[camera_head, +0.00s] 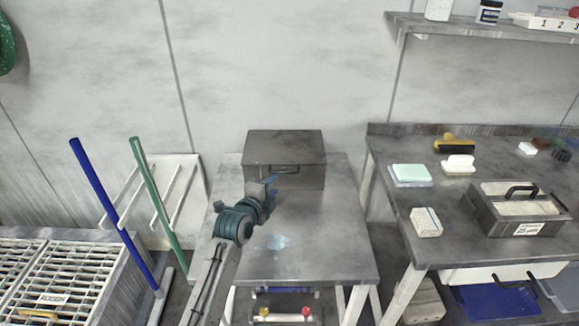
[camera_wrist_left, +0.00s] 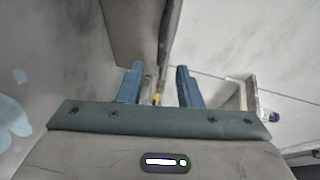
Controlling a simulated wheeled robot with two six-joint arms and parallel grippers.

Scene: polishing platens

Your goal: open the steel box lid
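The steel box (camera_head: 262,147) is dark grey and stands at the back of the small steel table (camera_head: 330,245). Its lid lies flat and closed. A dark handle (camera_head: 285,169) shows on its front side. My left gripper (camera_head: 270,186) is just in front of the box, near the handle's left end; I cannot tell whether it touches. In the left wrist view the two blue fingers (camera_wrist_left: 155,86) are apart with nothing clearly gripped between them. The box (camera_wrist_left: 130,30) fills the top middle there, beyond the fingers. My right gripper is out of view.
A blue pole (camera_head: 105,195) and a green pole (camera_head: 150,185) stand left of the table. The wall is close behind the box.

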